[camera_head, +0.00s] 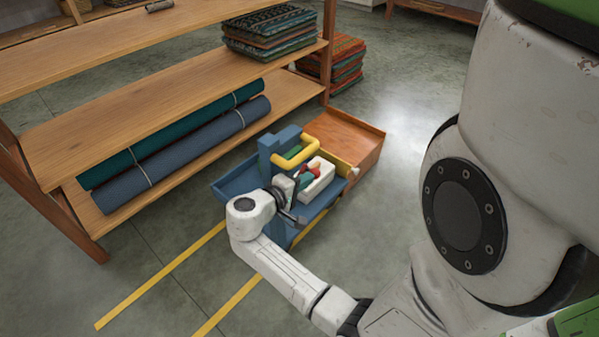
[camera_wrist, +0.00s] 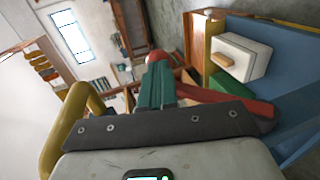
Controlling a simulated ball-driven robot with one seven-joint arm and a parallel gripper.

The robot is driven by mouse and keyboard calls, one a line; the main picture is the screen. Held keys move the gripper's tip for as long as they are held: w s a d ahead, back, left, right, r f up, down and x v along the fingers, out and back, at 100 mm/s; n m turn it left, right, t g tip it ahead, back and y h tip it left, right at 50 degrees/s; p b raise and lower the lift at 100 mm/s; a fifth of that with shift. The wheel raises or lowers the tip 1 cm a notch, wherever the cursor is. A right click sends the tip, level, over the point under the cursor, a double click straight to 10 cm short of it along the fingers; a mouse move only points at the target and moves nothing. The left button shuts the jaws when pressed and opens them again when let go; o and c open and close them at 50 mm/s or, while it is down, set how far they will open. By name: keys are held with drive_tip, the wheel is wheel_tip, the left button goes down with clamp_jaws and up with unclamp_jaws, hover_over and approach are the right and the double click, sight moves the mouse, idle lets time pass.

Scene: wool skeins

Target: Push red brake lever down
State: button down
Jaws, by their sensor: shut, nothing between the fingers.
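The red brake lever (camera_head: 315,168) shows as a small red patch beside the blue cart's upright in the head view. In the wrist view, a red bar (camera_wrist: 258,108) runs behind my fingers, and a red rounded end (camera_wrist: 158,57) shows just past the fingertips. My gripper (camera_head: 304,180) is over the cart, close to the lever. In the wrist view, my green fingers (camera_wrist: 157,82) are together with nothing between them. They overlap the red parts in the picture; I cannot tell whether they touch. The fingers hide part of the lever.
The blue cart (camera_head: 228,190) has a yellow handle (camera_head: 298,153) close above my gripper and a white box (camera_head: 318,184) on it. A wooden ramp or box (camera_head: 352,140) stands behind. A wooden shelf (camera_head: 165,85) holds rolled textiles. Floor with yellow lines (camera_head: 160,277) is clear in front.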

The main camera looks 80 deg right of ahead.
drive_tip(key=d+f+y+p, duration=0.1)
drive_tip(key=p, duration=0.1)
drive_tip(key=s+d+f+t+y+p, duration=0.1)
drive_tip(key=p, duration=0.1)
drive_tip(key=shift+s+d+t+y, duration=0.3)
drive_tip(key=shift+d, duration=0.05)
drive_tip(key=shift+s+d+f+y+p, duration=0.2)
drive_tip(key=shift+d+f+y+p, duration=0.1)
drive_tip(key=shift+f+p, duration=0.35)
drive_tip(key=shift+s+d+f, duration=0.15)
drive_tip(key=shift+d+f, duration=0.05)
drive_tip(key=shift+f, duration=0.3)
drive_tip(key=shift+s+d+f, duration=0.15)
drive_tip(key=shift+f, duration=0.35)
drive_tip(key=shift+d, duration=0.1)
drive_tip(key=p+v, duration=0.2)
drive_tip(key=v, duration=0.9)
drive_tip(key=shift+a+p, duration=0.2)
drive_tip(key=shift+p, duration=0.2)
